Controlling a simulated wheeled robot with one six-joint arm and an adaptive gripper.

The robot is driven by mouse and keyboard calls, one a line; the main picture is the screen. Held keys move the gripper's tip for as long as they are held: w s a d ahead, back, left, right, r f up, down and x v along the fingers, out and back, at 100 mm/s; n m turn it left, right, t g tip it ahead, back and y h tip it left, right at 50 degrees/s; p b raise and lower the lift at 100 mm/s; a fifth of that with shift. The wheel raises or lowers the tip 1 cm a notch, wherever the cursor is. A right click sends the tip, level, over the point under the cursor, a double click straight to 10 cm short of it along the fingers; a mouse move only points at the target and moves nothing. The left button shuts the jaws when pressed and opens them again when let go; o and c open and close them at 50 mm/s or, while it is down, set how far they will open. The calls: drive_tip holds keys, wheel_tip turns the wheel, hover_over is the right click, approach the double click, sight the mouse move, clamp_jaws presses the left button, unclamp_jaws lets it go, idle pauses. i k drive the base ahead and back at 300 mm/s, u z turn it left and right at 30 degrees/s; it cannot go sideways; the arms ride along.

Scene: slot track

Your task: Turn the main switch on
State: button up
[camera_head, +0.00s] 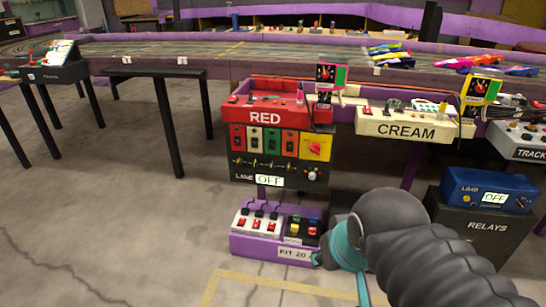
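A dark control panel (248,142) stands below the red RED box (262,112). A red rotary knob on a yellow plate (316,148) sits at the panel's right; it looks like the main switch, but its label is too small to read. A row of coloured switch plates (254,140) is left of it. A sign below reads OFF (269,180). My grey arm reaches in from the lower right. My gripper (320,258) is below the panel, at the right end of the purple PIT 20 box (252,247). Its fingers are mostly hidden behind my wrist.
The raised slot track (190,60) runs across the back with several cars. The cream CREAM box (405,126) is right of the panel. A blue box (480,185) showing OFF sits on a dark RELAYS cabinet (487,226). The floor at left is open.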

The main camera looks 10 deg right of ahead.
sight(315, 148)
drive_tip(key=u, duration=2.3)
drive_tip(key=k, duration=1.3)
drive_tip(key=z, duration=2.35)
